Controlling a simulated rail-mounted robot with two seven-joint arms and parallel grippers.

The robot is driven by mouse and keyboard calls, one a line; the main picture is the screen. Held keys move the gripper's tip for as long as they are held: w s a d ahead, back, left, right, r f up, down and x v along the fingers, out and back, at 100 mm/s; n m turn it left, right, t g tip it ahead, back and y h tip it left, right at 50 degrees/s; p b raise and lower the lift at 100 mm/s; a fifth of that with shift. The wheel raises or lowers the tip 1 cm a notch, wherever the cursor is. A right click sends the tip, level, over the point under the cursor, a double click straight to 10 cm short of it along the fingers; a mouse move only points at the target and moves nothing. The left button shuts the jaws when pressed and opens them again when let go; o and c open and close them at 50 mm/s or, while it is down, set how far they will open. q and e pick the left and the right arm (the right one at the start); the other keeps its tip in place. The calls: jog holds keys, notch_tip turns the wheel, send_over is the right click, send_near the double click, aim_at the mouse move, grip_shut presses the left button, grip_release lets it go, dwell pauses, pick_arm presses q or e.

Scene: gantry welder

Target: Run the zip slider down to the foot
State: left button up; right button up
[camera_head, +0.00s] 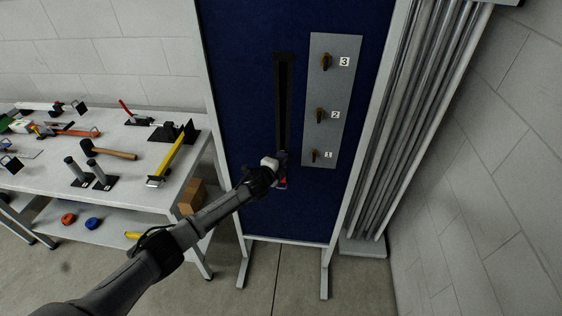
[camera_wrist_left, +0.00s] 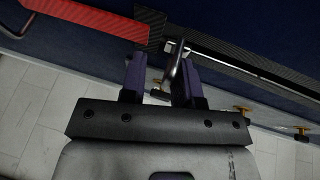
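The zip is a long dark vertical strip (camera_head: 283,100) on the blue panel. In the left wrist view, it crosses the top right as a dark strip with a pale line (camera_wrist_left: 235,62). A silver pull (camera_wrist_left: 176,64), apparently the slider's, hangs from it beside a dark textured block (camera_wrist_left: 150,28). My left gripper (camera_wrist_left: 160,78) is at the zip's lower end. Its purple fingers stand apart, with the pull between them nearer the right finger. In the head view, the left gripper (camera_head: 278,166) hides the slider. My right gripper is in neither view.
A red piece (camera_head: 283,184) sits just below the left gripper and shows as a red band (camera_wrist_left: 85,14) in the wrist view. A grey plate (camera_head: 332,100) with three numbered knobs stands right of the zip. A tool-covered table (camera_head: 120,190) is at left.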

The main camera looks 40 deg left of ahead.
pick_arm(q)
jog(key=shift+s+r, duration=0.1)
jog(key=p+v, duration=0.2)
jog(key=v, duration=1.1)
jog(key=shift+s, duration=0.35)
